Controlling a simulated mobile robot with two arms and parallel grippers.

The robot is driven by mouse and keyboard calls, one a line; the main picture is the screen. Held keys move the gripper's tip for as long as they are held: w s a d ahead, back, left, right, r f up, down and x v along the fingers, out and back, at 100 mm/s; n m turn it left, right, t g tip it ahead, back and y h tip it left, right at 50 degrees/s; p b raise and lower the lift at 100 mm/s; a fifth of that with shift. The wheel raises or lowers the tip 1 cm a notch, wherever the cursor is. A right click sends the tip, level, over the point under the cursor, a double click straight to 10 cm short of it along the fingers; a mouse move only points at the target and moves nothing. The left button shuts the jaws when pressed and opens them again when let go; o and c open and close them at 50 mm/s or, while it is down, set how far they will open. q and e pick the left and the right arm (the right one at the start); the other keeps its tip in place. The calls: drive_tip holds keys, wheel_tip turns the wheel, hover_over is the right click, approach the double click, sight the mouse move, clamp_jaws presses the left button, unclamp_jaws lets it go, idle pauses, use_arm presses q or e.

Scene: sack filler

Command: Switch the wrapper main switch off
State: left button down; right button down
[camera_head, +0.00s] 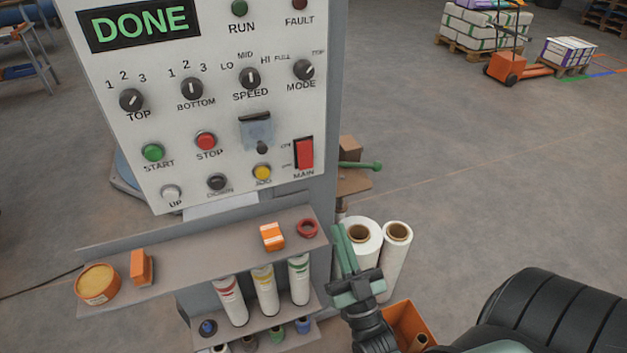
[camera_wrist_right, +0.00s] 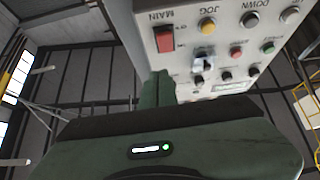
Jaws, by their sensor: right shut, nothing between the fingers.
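The wrapper main switch (camera_head: 305,153) is a red rocker in a dark frame at the lower right of the white control panel, above the label MAIN. Small marks stand to its left, too blurred to read surely. I cannot tell which way the rocker is tipped. It also shows in the right wrist view (camera_wrist_right: 164,39), upside down. My right gripper (camera_head: 344,232) is shut and empty, below and right of the switch, apart from it. Its green fingers (camera_wrist_right: 155,88) point toward the panel in the wrist view. My left gripper is not in view.
The panel's display (camera_head: 139,23) reads DONE. The yellow JOG button (camera_head: 262,172) is left of the switch. A shelf (camera_head: 200,240) below the panel holds tape and small orange items. White film rolls (camera_head: 397,240) stand behind my right gripper.

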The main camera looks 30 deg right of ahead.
sight(312, 166)
drive_tip(key=p+x, duration=0.1)
drive_tip(key=x, duration=0.3)
drive_tip(key=f+p+x, duration=0.1)
drive_tip(key=p+x, duration=0.1)
drive_tip(key=x, duration=0.2)
drive_tip(key=w+p+x, duration=0.1)
drive_tip(key=p+x, duration=0.1)
drive_tip(key=x, duration=0.2)
drive_tip(key=shift+w+d+f, duration=0.1)
drive_tip(key=shift+w+f, duration=0.15)
drive_tip(key=shift+f, duration=0.05)
drive_tip(key=shift+w+d+f, duration=0.1)
drive_tip(key=shift+w+f, duration=0.05)
drive_tip(key=shift+w, duration=0.25)
drive_tip(key=w+f+t+b, duration=0.1)
drive_tip(key=b, duration=0.4)
drive_tip(key=shift+w+d+f+b, duration=0.1)
drive_tip(key=shift+d+f+b, duration=0.1)
drive_tip(key=shift+b, duration=0.15)
drive_tip(key=shift+w+r+t, duration=0.1)
drive_tip(key=shift+r+t, duration=0.2)
drive_tip(key=shift+r, duration=0.1)
